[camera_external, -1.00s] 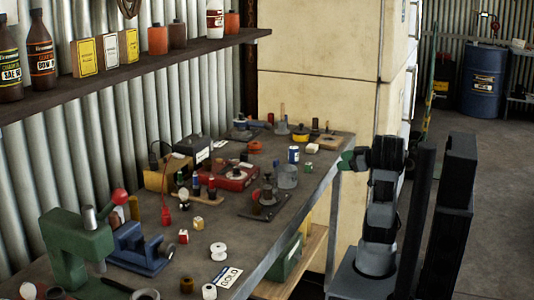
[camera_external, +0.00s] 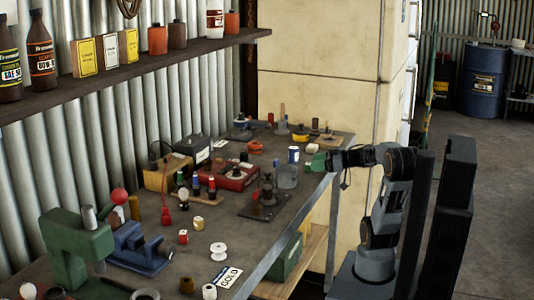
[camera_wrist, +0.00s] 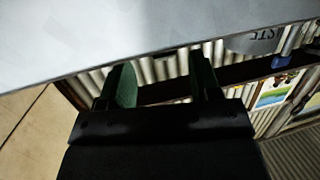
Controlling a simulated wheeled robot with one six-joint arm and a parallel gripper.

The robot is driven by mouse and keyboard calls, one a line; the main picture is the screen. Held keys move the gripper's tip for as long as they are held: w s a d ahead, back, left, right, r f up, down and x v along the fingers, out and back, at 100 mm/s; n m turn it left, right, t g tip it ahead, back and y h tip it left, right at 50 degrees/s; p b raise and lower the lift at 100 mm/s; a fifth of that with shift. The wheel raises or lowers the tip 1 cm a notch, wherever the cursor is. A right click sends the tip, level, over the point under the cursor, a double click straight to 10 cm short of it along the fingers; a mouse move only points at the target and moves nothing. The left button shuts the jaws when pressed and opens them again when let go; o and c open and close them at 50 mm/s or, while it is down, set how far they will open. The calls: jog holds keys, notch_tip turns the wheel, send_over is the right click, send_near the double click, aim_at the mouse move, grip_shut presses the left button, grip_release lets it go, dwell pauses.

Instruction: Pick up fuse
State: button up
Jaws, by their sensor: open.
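I cannot tell for certain which small item is the fuse. Small candidates on the workbench (camera_external: 190,262) include a red-and-white piece (camera_external: 183,237), a cream piece with dark marks (camera_external: 198,223) and several coloured upright cylinders (camera_external: 196,186). My gripper (camera_external: 314,162), with green fingers, is at the bench's far right edge, well away from these pieces. In the wrist view my gripper (camera_wrist: 165,88) is open and nothing shows between its fingers. No fuse can be made out there.
A white spool (camera_external: 218,252), a green press (camera_external: 75,245) and a blue vise (camera_external: 138,248) stand at the near end. A red box (camera_external: 232,177) and a blue-and-white can (camera_external: 293,154) stand farther back. A bottle shelf (camera_external: 150,63) hangs over the left side.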

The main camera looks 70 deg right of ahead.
aim_at(307, 163)
jog(key=shift+w+a+f+b, duration=0.2)
jog(key=shift+w+f+b, duration=0.15)
jog(key=shift+w+b, duration=0.25)
jog(key=b+x, duration=0.2)
jog(key=b, duration=0.1)
jog(key=shift+w+a+f, duration=0.1)
jog(key=shift+w+a, duration=0.15)
jog(key=shift+w, duration=0.1)
jog(key=shift+w+a, duration=0.1)
jog(key=shift+w, duration=0.5)
jog(key=c, duration=1)
